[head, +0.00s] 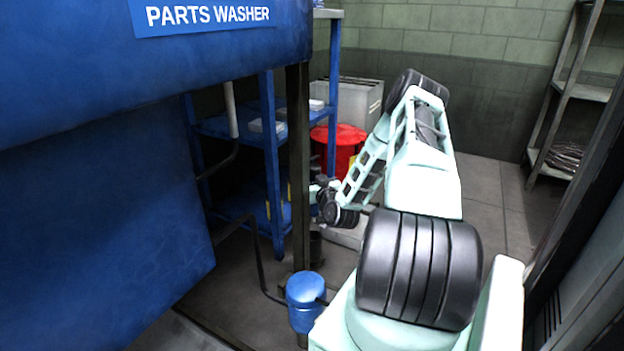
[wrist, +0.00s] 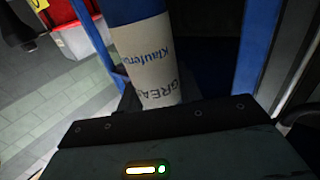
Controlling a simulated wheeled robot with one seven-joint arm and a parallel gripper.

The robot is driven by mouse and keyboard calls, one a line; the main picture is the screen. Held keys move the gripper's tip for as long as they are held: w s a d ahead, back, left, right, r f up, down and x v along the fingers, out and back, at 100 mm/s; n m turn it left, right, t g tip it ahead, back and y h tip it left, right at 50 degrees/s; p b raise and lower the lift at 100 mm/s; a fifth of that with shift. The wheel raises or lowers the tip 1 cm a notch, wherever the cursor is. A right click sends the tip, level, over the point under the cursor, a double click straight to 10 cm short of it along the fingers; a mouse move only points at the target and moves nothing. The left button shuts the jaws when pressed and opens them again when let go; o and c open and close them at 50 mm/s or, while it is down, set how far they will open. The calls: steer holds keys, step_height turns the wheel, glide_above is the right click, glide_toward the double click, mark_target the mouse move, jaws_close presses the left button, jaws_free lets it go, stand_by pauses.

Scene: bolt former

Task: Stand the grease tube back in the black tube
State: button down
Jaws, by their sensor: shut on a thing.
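The grease tube (wrist: 147,62) fills the upper middle of the wrist view, with a pale label printed "GREAS…" and "Klaufero…" and a blue part above it. My gripper (wrist: 152,101) is shut on the tube, its dark body across the bottom of that view. In the head view my gripper (head: 319,189) is small, beside the dark post under the parts washer, and the grease tube cannot be made out there. A short dark cylinder (head: 315,244) stands below my gripper; I cannot tell for sure whether it is the black tube.
The blue parts washer (head: 90,190) fills the left. A dark post (head: 299,150) and blue shelf (head: 272,150) stand close to my gripper. A red can (head: 345,142) is behind, and a blue cup-shaped fitting (head: 305,290) is lower down. Floor at the right is clear.

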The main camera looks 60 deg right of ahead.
steer(key=shift+f+b, duration=1.55)
steer(key=shift+f, duration=0.25)
steer(key=shift+r, duration=0.1)
